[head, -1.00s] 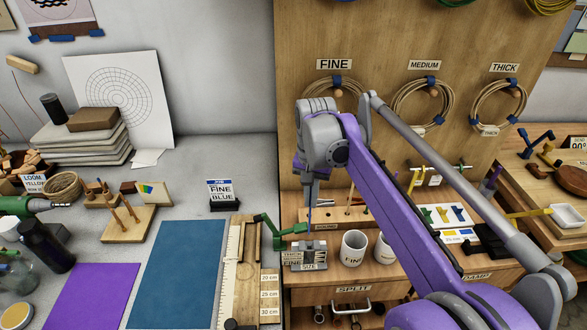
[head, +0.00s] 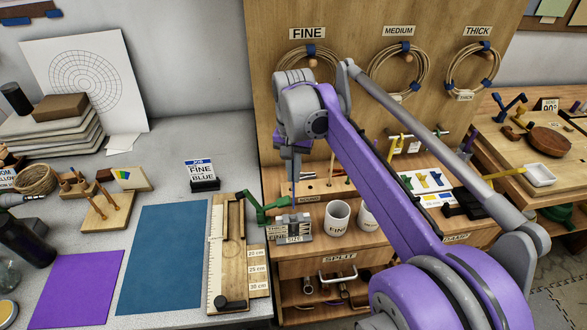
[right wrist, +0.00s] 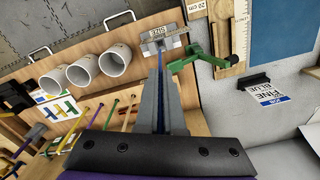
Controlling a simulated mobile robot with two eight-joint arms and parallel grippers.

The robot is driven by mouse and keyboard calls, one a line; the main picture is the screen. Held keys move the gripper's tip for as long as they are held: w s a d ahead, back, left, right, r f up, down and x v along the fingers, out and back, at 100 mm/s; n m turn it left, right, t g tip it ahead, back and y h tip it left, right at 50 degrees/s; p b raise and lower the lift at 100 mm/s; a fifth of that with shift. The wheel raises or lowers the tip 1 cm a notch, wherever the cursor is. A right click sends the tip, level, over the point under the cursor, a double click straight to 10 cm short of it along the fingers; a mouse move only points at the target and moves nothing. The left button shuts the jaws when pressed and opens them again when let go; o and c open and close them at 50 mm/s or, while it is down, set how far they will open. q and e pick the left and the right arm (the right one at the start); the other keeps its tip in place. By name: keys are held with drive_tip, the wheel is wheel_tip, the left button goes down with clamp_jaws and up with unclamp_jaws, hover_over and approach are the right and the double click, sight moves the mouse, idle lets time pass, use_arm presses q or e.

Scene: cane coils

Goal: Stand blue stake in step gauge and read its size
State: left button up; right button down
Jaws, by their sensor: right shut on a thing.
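My right gripper (head: 293,165) points down and is shut on the blue stake (head: 294,194), a thin upright rod above the step gauge. The step gauge (head: 290,229) is a small grey stepped block with a SIZE label, at the front of the wooden bench. In the right wrist view the gripper fingers (right wrist: 162,112) hold the stake (right wrist: 161,65), whose far end meets or overlaps the gauge (right wrist: 157,46). I cannot tell whether the tip is seated in a slot or just above it. My left gripper is not in view.
A green clamp-like arm (head: 262,210) stands close left of the gauge; it also shows in the right wrist view (right wrist: 205,62). A white FINE cup (head: 337,218) is close right. A job card reading FINE BLUE (head: 202,174) and a blue mat (head: 163,255) lie to the left.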

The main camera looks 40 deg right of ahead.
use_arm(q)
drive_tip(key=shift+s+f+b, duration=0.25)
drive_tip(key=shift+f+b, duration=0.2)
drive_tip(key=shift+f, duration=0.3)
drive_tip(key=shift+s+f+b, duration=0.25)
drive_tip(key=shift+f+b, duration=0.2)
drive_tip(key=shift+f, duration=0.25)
use_arm(e)
drive_tip(key=shift+f, duration=2.2)
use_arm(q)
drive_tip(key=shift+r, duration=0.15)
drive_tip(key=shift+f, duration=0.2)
use_arm(e)
drive_tip(key=shift+f, duration=0.2)
drive_tip(key=shift+f+b, duration=2.3)
drive_tip(key=shift+f, duration=1.75)
drive_tip(key=c, duration=1.5)
unclamp_jaws()
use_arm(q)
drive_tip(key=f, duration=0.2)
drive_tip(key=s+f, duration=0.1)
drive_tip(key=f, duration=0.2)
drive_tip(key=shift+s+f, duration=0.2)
use_arm(e)
drive_tip(key=o, duration=0.5)
drive_tip(key=shift+o, duration=0.2)
drive_tip(key=shift+r, duration=0.1)
